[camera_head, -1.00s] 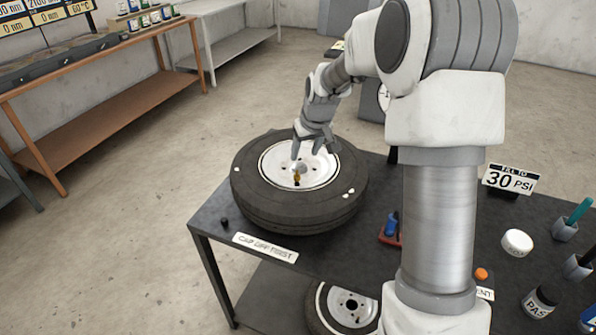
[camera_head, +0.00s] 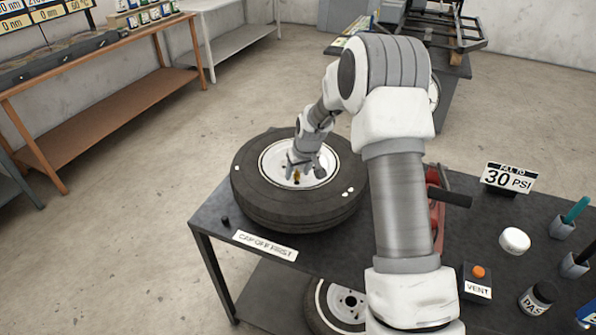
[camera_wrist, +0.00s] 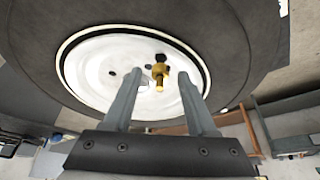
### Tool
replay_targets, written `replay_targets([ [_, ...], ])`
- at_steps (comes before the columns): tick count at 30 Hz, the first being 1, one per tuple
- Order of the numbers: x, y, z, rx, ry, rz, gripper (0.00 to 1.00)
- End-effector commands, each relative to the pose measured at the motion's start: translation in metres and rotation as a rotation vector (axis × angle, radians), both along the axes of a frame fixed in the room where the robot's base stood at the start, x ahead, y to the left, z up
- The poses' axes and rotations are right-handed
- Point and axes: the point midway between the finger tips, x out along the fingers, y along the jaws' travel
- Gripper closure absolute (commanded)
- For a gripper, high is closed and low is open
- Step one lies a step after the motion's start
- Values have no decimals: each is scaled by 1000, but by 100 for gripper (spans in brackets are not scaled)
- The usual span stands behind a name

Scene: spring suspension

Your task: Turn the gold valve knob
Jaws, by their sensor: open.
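The gold valve knob (camera_wrist: 158,73) stands on the white wheel hub (camera_wrist: 95,75) of a black tire (camera_head: 262,208) lying flat on the dark table. In the head view the knob (camera_head: 296,175) is small, just below and left of my gripper's fingers. My gripper (camera_wrist: 160,100) is open, with its two fingers reaching over the hub. In the wrist view the knob shows between the fingers, slightly beyond the tips and nearer the right one. Whether the fingers touch it cannot be told. My gripper (camera_head: 304,168) hides part of the hub in the head view.
A "CAP OFF FIRST" label (camera_head: 265,246) and a small black cap (camera_head: 225,220) lie at the table's front left. To the right are a red tool (camera_head: 437,215), a vent box with orange button (camera_head: 478,280), a white disc (camera_head: 514,241) and a 30 PSI sign (camera_head: 508,178).

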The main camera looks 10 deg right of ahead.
Motion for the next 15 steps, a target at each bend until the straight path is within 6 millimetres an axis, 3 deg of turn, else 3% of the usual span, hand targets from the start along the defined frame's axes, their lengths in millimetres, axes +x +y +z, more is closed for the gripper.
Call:
replay_targets([
  [4, 0, 0, 0, 0, 0, 0, 46],
  [13, 0, 0, 0, 0, 0, 0, 100],
  [15, 0, 0, 0, 0, 0, 0, 100],
])
